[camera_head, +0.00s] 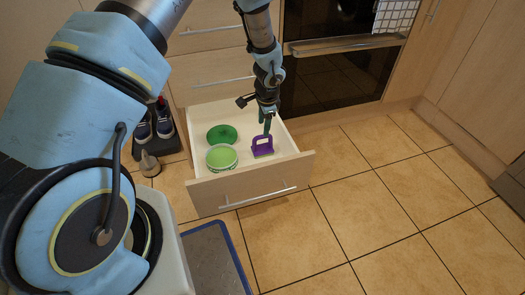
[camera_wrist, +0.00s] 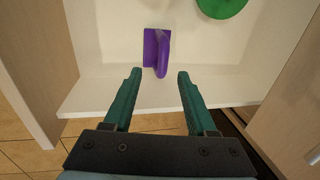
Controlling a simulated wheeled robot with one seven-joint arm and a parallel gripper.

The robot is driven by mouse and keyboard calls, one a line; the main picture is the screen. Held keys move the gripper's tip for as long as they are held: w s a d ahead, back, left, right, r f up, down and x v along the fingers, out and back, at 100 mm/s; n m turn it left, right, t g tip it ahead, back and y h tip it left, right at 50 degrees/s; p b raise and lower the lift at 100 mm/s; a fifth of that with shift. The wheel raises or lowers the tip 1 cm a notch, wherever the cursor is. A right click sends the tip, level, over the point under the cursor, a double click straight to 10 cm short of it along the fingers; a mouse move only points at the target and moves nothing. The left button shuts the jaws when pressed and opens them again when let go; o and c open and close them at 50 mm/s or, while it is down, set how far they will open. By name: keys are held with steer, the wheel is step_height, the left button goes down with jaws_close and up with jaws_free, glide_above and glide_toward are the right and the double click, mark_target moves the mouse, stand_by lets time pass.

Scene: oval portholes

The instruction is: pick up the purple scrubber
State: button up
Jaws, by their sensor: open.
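The purple scrubber (camera_head: 262,147) lies in the right part of the open white drawer (camera_head: 294,140). It has a raised loop handle. In the wrist view the scrubber (camera_wrist: 155,50) lies on the drawer floor, just beyond my fingertips and between their lines. My gripper (camera_head: 267,122) points down over the drawer, just above and behind the scrubber in the head view. In the wrist view my gripper (camera_wrist: 158,75) has its two green fingers apart with nothing held between them. I cannot tell the exact height gap to the scrubber.
A green bowl (camera_head: 222,157) and a dark green round dish (camera_head: 222,134) sit left of the scrubber in the drawer. The drawer front (camera_head: 250,187) and side walls enclose it. An oven (camera_head: 335,75) is behind right. Shoes (camera_head: 153,125) stand left. Tiled floor at right is clear.

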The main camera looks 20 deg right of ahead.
mark_target(262, 136)
steer(key=f+b, duration=0.1)
steer(key=f, duration=0.1)
steer(key=w+f, duration=0.1)
steer(key=f, duration=0.2)
steer(key=w+f+b, duration=0.1)
steer(key=f, duration=0.2)
steer(key=shift+w+d+f+b, duration=0.1)
steer(key=shift+w+f+b, duration=0.1)
steer(key=shift+b, duration=0.1)
jaws_close()
stand_by(1.1)
